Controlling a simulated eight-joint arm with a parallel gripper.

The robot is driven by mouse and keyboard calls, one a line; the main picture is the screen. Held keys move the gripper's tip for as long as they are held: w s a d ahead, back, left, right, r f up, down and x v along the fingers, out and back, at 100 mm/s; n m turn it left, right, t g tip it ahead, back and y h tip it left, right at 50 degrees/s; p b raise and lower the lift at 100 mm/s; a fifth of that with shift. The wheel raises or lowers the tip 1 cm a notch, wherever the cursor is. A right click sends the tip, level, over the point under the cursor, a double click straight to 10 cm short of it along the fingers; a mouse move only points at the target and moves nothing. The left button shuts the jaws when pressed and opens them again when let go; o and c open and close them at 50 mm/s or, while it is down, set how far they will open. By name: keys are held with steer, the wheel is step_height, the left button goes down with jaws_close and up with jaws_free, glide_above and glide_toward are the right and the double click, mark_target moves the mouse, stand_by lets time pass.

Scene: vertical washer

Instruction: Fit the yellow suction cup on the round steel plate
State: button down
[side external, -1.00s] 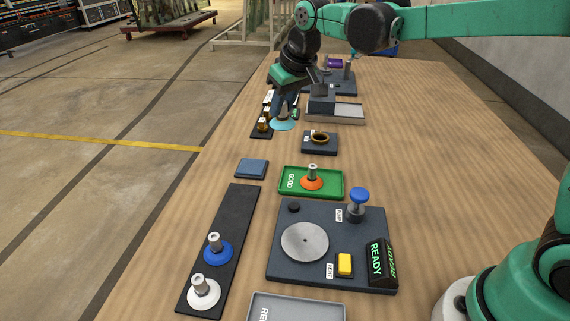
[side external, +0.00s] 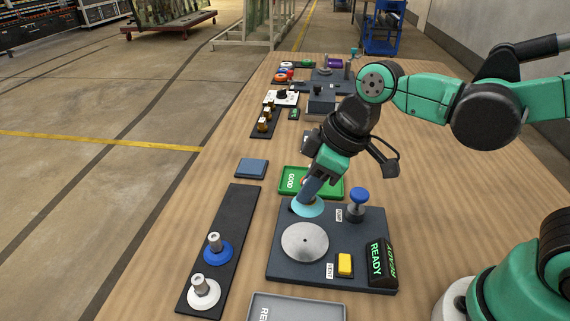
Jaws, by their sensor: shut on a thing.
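My gripper (side external: 311,189) is shut on a light blue suction cup (side external: 308,207), wide side down and tilted a little. It hangs over the far edge of the dark test base (side external: 283,262), between the green GOOD tray (side external: 334,190) and the round steel plate (side external: 305,242). The plate is bare. I see no yellow suction cup. A blue cup (side external: 218,252) and a white cup (side external: 204,294) stand on the black strip (side external: 239,205) at left. The orange cup in the green tray is mostly hidden behind my gripper.
On the base stand a blue-knobbed pump post (side external: 359,201), a yellow vent button (side external: 345,265) and a black READY display (side external: 380,262). A grey tray (side external: 297,306) lies in front. The table at right is largely clear.

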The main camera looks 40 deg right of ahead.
steer(key=shift+s+a+f, duration=0.25)
steer(key=shift+f, duration=3.35)
steer(key=shift+f, duration=0.25)
steer(key=shift+c, duration=1)
jaws_free()
steer(key=shift+r, duration=0.15)
steer(key=shift+r, duration=3.35)
steer(key=shift+d, duration=0.1)
steer(key=d+m+t+h, duration=0.1)
steer(key=d+m, duration=0.1)
steer(key=d, duration=0.1)
steer(key=d+r+m+t+h, duration=0.1)
steer(key=d+m, duration=0.2)
steer(key=s+d+r+m+t, duration=0.1)
steer(key=d+m, duration=0.1)
steer(key=d, duration=0.1)
steer(key=shift+d+r+m+t+h, duration=0.25)
steer(key=shift+d+m+t+h, duration=0.05)
steer(key=shift+d+h, duration=0.1)
